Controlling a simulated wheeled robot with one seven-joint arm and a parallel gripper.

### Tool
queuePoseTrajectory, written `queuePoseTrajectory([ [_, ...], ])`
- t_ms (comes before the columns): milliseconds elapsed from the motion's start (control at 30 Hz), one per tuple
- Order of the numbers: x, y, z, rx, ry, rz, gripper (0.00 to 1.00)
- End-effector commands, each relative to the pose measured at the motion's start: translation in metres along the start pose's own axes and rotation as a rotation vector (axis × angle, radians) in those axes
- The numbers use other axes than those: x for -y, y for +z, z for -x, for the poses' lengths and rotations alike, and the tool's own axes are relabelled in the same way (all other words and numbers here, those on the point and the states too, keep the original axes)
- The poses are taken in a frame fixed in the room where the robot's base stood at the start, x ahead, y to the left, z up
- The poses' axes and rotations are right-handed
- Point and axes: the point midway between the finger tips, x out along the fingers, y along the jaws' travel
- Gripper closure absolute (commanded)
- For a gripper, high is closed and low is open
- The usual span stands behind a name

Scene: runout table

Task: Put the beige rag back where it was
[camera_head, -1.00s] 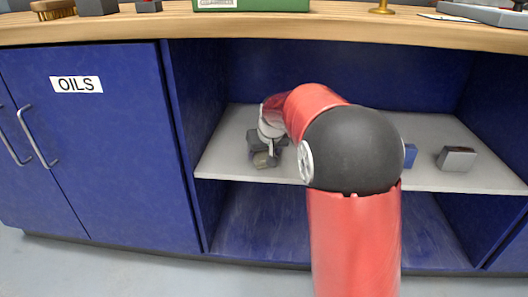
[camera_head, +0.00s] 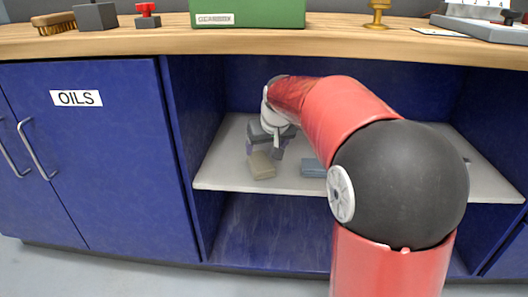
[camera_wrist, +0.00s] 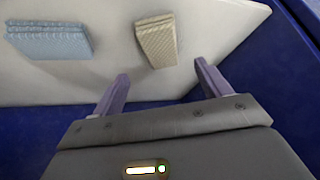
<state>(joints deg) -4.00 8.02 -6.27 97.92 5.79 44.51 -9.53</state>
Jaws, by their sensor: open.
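The beige rag (camera_head: 262,165) lies folded on the left part of the open grey shelf (camera_head: 228,179). It also shows in the wrist view (camera_wrist: 156,40), beyond the fingertips and toward the middle. My gripper (camera_head: 268,146) is just above and behind the rag in the head view. In the wrist view my gripper (camera_wrist: 160,72) has its two fingers wide apart with nothing between them, and the rag is clear of both fingers.
A folded blue rag (camera_head: 313,168) lies right of the beige rag on the same shelf, also seen in the wrist view (camera_wrist: 50,40). Blue cabinet walls close in the shelf. A closed OILS cabinet door (camera_head: 105,150) is at left. The wooden worktop (camera_head: 250,40) runs above.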

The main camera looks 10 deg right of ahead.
Motion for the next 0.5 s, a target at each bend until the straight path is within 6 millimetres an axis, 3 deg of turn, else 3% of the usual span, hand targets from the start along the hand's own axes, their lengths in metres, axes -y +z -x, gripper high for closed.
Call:
queuePoseTrajectory([
  [100, 0.000, 0.000, 0.014, 0.000, 0.000, 0.000, 0.23],
  [333, 0.000, 0.004, 0.024, 0.000, 0.000, -0.002, 0.23],
  [433, 0.002, 0.021, 0.041, -0.002, -0.004, -0.011, 0.23],
  [500, 0.005, 0.045, 0.061, -0.001, -0.007, -0.019, 0.23],
])
